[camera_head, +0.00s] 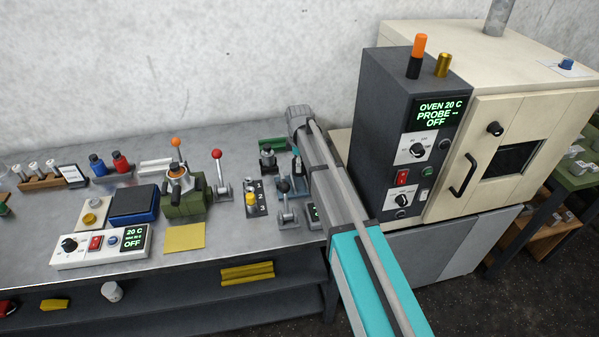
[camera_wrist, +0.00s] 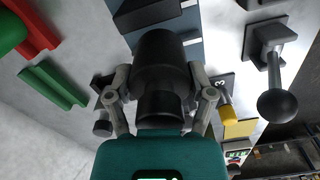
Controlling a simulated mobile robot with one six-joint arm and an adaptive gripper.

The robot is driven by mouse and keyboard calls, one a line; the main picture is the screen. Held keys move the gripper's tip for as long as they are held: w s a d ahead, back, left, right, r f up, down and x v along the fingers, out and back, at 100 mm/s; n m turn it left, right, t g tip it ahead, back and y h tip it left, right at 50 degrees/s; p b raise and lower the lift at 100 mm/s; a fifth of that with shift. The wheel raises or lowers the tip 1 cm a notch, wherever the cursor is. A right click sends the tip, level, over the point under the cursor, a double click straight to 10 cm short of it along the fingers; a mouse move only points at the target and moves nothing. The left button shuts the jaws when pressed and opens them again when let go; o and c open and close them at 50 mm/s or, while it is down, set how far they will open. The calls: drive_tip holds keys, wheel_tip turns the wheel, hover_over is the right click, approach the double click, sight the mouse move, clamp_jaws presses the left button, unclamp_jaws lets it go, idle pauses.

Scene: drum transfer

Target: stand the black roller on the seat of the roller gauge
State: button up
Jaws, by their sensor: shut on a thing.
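The black roller (camera_wrist: 167,55) is a thick dark cylinder in the middle of the wrist view. My gripper (camera_wrist: 160,78) is shut on it, with one grey finger on each side. A blue-grey fixture (camera_wrist: 196,52), which looks like the roller gauge, lies partly behind the roller. The roller covers much of it, so I cannot tell whether they touch, and I cannot make out the seat. In the head view a small blue-grey part (camera_head: 297,166) shows beside my arm. My arm hides the roller and gripper there.
A black-knobbed lever (camera_wrist: 278,105) stands close on the right in the wrist view. A green block (camera_wrist: 52,86) and a red piece (camera_wrist: 36,32) lie left. In the head view a numbered plate with a yellow plug (camera_head: 251,199) is nearby; the oven (camera_head: 412,140) stands right.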

drive_tip(key=shift+f+b, duration=1.9)
drive_tip(key=shift+f, duration=0.1)
drive_tip(key=o, duration=1.3)
wheel_tip(320, 180, up, 12)
drive_tip(key=p, duration=1.2)
